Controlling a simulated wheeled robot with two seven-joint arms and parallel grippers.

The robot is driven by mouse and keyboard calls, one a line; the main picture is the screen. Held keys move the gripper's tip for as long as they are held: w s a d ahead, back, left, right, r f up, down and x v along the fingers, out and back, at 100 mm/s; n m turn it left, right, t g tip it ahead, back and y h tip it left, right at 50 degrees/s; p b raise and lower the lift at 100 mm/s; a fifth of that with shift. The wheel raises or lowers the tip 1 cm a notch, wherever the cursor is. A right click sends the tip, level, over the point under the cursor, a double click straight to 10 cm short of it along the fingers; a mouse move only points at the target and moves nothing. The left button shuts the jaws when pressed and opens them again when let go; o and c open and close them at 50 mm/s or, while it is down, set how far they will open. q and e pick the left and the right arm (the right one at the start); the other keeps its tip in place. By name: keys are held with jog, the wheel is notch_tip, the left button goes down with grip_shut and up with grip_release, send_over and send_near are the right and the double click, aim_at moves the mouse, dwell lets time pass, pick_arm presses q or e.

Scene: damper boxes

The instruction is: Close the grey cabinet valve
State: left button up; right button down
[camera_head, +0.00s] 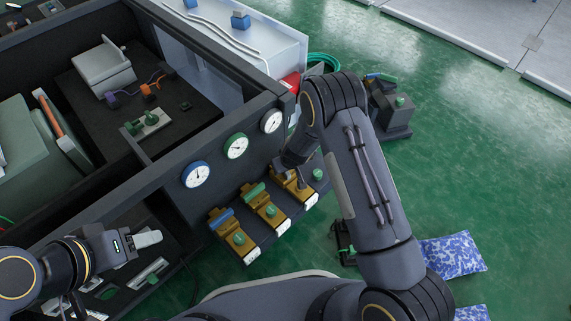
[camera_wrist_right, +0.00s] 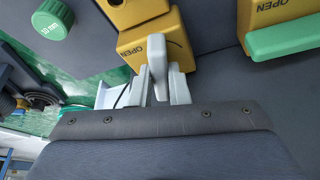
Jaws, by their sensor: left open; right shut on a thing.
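The grey cabinet valve is the right-hand yellow body (camera_head: 308,194) in the row on the dark cabinet front, under the grey-rimmed gauge (camera_head: 271,121). In the right wrist view its yellow body (camera_wrist_right: 141,14) is marked OPEN. Its grey lever (camera_wrist_right: 157,62) stands between the light fingers of my right gripper (camera_wrist_right: 152,88), which is shut on it. In the head view my right arm partly covers this valve, with the right gripper (camera_head: 297,180) at its top. My left gripper (camera_head: 150,239) is open and empty at lower left, away from the valves.
A blue-handled valve (camera_head: 234,236) and a green-handled valve (camera_head: 267,208) sit just left of the grey one. A green knob marked 10 mm (camera_wrist_right: 52,20) is close by. Blue-white patterned bags (camera_head: 455,254) lie on the green floor at right.

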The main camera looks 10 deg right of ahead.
jog(key=m+p, duration=0.1)
jog(key=m+h+p, duration=0.1)
jog(key=m+p, duration=0.1)
jog(key=shift+s+a+r+m+h, duration=0.1)
jog(key=shift+a+r+m+h, duration=0.1)
jog(key=shift+a+m+h, duration=0.1)
jog(key=shift+m+p, duration=0.4)
jog(key=shift+a+f+m+h, duration=0.15)
jog(key=shift+m+h, duration=0.35)
jog(key=shift+m, duration=0.5)
jog(key=m, duration=0.1)
jog(key=m+h, duration=0.1)
jog(key=shift+f+m+b, duration=0.2)
jog(key=shift+m+b, duration=0.1)
pick_arm(q)
jog(key=shift+r+b, duration=0.6)
jog(key=shift+b, duration=0.8)
pick_arm(e)
jog(key=shift+w+a+r+m+g+h, duration=0.15)
jog(key=shift+m+g+h, duration=0.15)
jog(key=shift+m, duration=0.6)
jog(key=shift+w+f+m+g+h, duration=0.15)
jog(key=shift+m+g, duration=0.25)
jog(key=shift+m, duration=0.5)
jog(key=shift+s+r, duration=0.1)
jog(key=c, duration=1.4)
grip_release()
